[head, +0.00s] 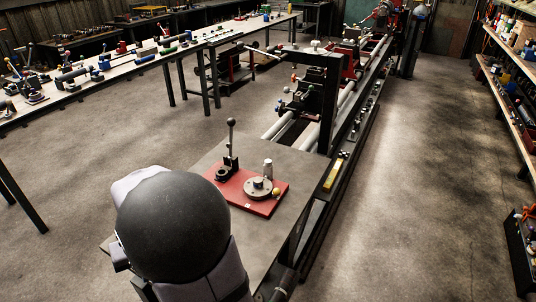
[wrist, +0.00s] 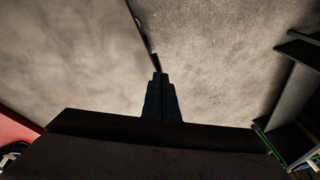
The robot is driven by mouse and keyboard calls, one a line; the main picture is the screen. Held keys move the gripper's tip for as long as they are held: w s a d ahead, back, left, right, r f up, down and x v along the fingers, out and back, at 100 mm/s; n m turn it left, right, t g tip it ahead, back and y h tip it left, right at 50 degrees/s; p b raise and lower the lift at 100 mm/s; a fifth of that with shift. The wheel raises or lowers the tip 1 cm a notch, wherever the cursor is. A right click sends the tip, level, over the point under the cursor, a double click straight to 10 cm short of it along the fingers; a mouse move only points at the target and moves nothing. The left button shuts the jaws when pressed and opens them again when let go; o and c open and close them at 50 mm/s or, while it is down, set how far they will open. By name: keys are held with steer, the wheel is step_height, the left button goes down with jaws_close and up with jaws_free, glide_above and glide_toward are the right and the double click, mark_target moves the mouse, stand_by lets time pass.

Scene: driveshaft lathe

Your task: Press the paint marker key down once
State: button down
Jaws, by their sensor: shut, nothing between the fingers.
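I cannot pick out the paint marker key with certainty in either view. In the head view, a red plate (head: 237,194) lies on the grey table in front of my arm. The head view does not show the fingers.
The grey table (head: 293,159) has bare surface around the plate. A long lathe bed (head: 348,130) runs away behind it, with a yellow piece (head: 333,172) on its side. In the wrist view, a red surface (wrist: 14,130) is at left and dark framework (wrist: 288,85) at right.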

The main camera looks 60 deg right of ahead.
steer(key=w+d+r+m+t+h+p, duration=0.1)
steer(key=w+d+r+m+t+p, duration=0.25)
steer(key=d, duration=0.75)
step_height(320, 180, up, 13)
steer(key=m+g+h+p, duration=0.1)
steer(key=m+h+p, duration=0.65)
steer(key=m, duration=0.35)
glide_above(268, 163)
steer(key=shift+s+r+y+p, duration=0.1)
steer(key=shift+y+p, duration=0.15)
steer(key=shift+p, duration=0.15)
steer(key=shift+f+b, duration=4)
steer(key=shift+f, duration=0.4)
